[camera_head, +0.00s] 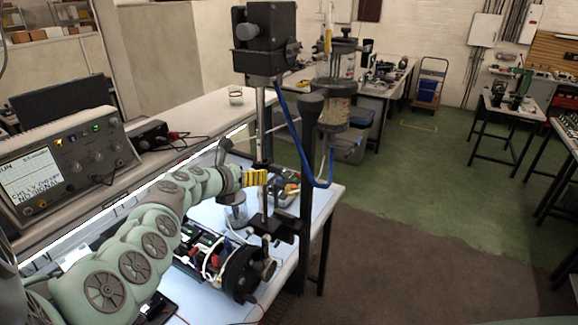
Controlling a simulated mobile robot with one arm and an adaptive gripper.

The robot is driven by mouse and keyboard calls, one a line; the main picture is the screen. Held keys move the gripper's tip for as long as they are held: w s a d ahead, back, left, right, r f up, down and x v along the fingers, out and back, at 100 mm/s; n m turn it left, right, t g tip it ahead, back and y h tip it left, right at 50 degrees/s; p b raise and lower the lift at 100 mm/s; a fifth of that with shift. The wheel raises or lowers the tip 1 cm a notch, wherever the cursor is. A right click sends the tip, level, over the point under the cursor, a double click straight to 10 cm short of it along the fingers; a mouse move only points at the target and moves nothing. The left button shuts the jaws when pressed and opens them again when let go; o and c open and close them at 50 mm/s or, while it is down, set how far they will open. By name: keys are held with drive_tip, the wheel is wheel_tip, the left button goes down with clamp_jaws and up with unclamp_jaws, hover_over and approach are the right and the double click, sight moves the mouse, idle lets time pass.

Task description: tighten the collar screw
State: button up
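A clear cylinder (335,90) with dark end fittings stands upright at the upper middle, with yellowish contents in its lower part. A blue tube (305,150) loops below and to its left. I cannot pick out the collar screw; it is too small or hidden. My green arm reaches in from the lower left. Yellow ribbed parts show there. The fingertips are too small to tell whether they are open or hold anything.
A stand with a black motor box (264,38) rises beside the cylinder. A dark round-ended device with wires (240,273) lies on the pale bench (328,205). An oscilloscope (65,165) is at left. Green floor (430,180) is open to the right.

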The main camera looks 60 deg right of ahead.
drive_tip(key=shift+s, duration=0.1)
clamp_jaws()
idle(0.6)
